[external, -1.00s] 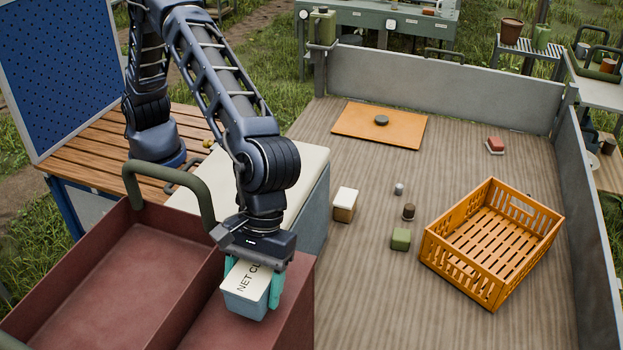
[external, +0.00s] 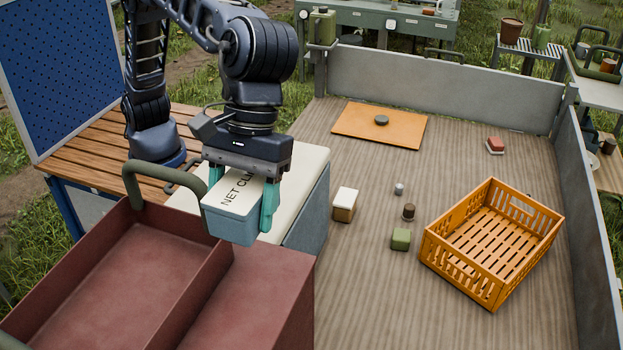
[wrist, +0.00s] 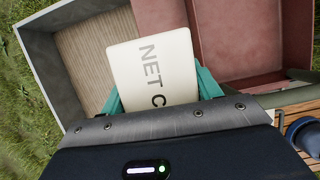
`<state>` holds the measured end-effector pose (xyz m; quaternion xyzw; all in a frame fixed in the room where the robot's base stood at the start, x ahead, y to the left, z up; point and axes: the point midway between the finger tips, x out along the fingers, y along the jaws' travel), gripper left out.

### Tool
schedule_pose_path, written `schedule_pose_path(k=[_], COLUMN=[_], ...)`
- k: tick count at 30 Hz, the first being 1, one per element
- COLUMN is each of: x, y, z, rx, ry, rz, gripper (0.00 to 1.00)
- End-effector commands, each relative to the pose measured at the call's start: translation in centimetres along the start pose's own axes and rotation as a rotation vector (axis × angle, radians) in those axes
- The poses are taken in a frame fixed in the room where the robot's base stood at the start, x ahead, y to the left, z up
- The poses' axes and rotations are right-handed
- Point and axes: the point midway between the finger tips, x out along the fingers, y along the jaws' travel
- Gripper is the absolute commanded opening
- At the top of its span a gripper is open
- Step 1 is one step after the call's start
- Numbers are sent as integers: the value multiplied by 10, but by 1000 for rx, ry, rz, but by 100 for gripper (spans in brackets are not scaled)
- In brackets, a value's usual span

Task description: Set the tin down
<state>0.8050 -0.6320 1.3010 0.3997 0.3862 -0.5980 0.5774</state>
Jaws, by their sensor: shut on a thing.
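The tin is a pale blue-grey box with a cream lid lettered "NET CL…"; the rest of the lettering is hidden. In the external view the tin (external: 233,221) hangs upright between the teal fingers of my gripper (external: 241,203). My gripper is shut on its sides. The tin appears raised in front of the cream-topped box and above the red toolbox's right-hand top. In the wrist view the tin's lid (wrist: 155,68) fills the space between the fingers, and the red surface shows beyond it.
The red box (external: 115,262) has an open tray at left and a flat top at right, with a green handle (external: 165,172). A cream-topped chest (external: 305,165) stands behind. The wooden floor at right holds an orange crate (external: 437,256), a green block (external: 400,239) and other small items.

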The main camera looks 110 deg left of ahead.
Motion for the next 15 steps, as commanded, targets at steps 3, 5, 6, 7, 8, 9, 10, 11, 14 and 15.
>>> schedule_pose_path(k=[3, 5, 6, 7, 8, 9, 10, 11, 14, 15], x=[-1, -1, 0, 0, 0, 1, 1, 2, 4, 5], y=[0, 2, 5, 7, 11, 17, 22, 27, 48, 56], z=[0, -3, -7, -11, -16, -25, -33, -42, -78, -94], rx=[0, -1, -2, -3, -4, -6, -7, -8, -12, -12], ry=[0, 0, 0, 0, 0, 0, 0, 0, 0, 0], rz=[1, 1, 1, 1, 1, 1, 1, 2, 3, 3], gripper=[33, 33, 33, 33, 33, 33, 33, 33, 33, 33])
